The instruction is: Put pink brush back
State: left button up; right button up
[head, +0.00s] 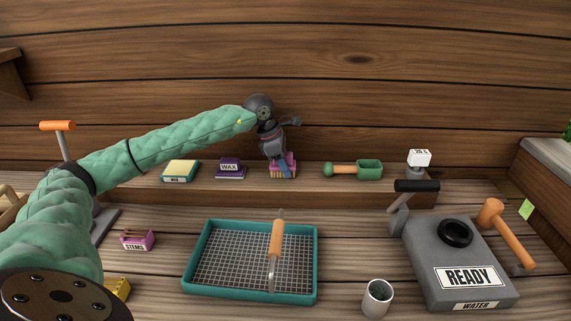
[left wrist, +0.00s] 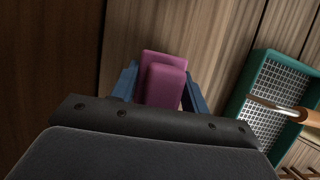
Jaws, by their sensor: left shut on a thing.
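The pink brush (head: 291,166) has a pink body and pale bristles. It is at the back shelf in the head view, between the purple wax box and the green scoop. My left gripper (head: 284,168) is shut on it from above. In the left wrist view the pink brush (left wrist: 163,80) sits between the two blue fingers of the left gripper (left wrist: 160,92). I cannot tell whether its bristles touch the shelf. My right gripper is not in view.
The back shelf (head: 400,190) also holds a yellow-topped box (head: 180,171), the wax box (head: 230,168) and the green scoop (head: 354,169). Below are a teal mesh tray (head: 210,292) with an orange-handled tool (head: 277,240), a cup (head: 377,298) and the grey READY box (head: 440,255).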

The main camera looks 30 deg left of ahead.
pick_arm(q)
jog(key=shift+f, duration=0.25)
jog(key=o, duration=1.2)
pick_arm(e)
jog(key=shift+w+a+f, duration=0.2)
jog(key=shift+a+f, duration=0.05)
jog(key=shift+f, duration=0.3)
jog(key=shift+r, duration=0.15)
pick_arm(q)
jog(key=shift+r, duration=0.15)
jog(key=shift+a, duration=0.1)
jog(key=b+v, duration=0.1)
jog(key=v, duration=0.5)
jog(key=shift+w+r+b, duration=0.15)
jog(key=shift+r+b, duration=0.1)
jog(key=shift+b, duration=0.15)
jog(key=shift+a+r, duration=0.2)
jog(key=shift+r, duration=0.35)
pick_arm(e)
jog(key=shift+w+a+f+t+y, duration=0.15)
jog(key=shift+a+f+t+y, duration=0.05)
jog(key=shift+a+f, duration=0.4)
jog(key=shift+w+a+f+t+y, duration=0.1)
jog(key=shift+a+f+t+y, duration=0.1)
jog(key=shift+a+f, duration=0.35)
